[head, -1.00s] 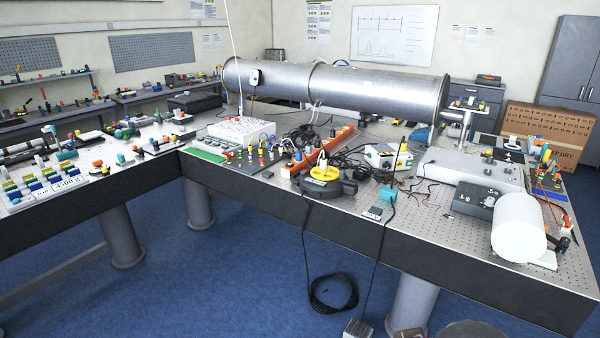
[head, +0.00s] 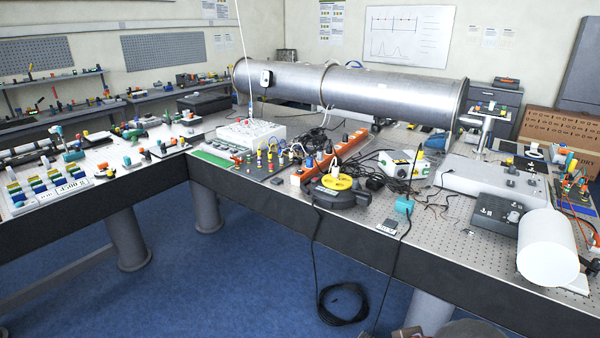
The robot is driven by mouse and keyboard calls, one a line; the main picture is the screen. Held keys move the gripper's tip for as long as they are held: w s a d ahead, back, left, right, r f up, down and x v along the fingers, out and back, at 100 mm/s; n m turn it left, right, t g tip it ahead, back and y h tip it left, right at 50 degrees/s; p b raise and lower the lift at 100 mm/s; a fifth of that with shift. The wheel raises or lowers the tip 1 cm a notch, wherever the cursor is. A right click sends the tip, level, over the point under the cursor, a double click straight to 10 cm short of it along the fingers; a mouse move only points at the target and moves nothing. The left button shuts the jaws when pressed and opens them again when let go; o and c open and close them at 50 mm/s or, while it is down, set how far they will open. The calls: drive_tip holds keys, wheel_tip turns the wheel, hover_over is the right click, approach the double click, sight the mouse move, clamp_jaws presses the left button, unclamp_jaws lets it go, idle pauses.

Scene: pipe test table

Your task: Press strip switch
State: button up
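An orange power strip (head: 342,150) lies slantwise on the perforated table (head: 455,245), in the middle of the head view. Its near end is beside a black round reel (head: 338,197) with a yellow top. Dark plugs and cables sit on and around the strip and cover parts of it. Its switch is too small to make out, and I cannot tell its position. My gripper is not in view.
A large metal pipe (head: 390,97) lies behind the strip. A white box (head: 250,134) stands left of it, and another white box (head: 403,163) right. A white cylinder (head: 547,245) is at the right edge. A black cable coil (head: 342,303) lies on the blue floor (head: 240,275).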

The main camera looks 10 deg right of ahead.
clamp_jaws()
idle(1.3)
